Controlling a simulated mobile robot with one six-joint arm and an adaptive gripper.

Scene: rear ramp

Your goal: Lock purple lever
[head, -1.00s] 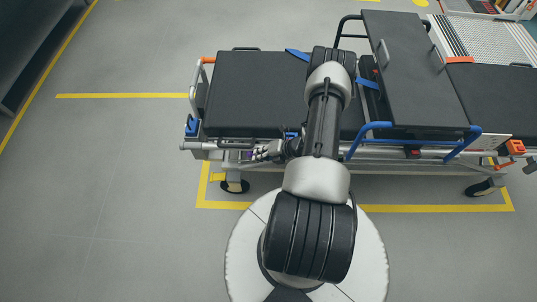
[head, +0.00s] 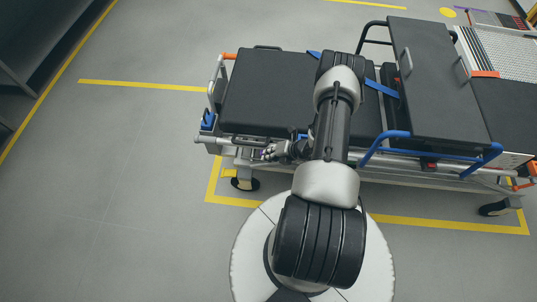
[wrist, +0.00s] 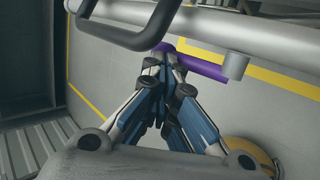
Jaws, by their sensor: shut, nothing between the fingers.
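The purple lever (wrist: 202,68) shows in the wrist view as a short bar under the grey side rail of the stretcher. It slants down to the right, and its left end lies just beyond my fingertips. My gripper (wrist: 162,62) is shut and empty, its tips close to the lever's left end. I cannot tell whether they touch it. In the head view my gripper (head: 268,153) is at the near side rail of the stretcher (head: 275,95), near its left end. The lever is too small to make out clearly there.
A black handle loop (wrist: 130,25) hangs close above my fingers in the wrist view. The grey rail (wrist: 220,25) runs behind it. A blue side rail (head: 435,150) lies to the right in the head view. Open floor (head: 120,200) lies to the left, with yellow lines.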

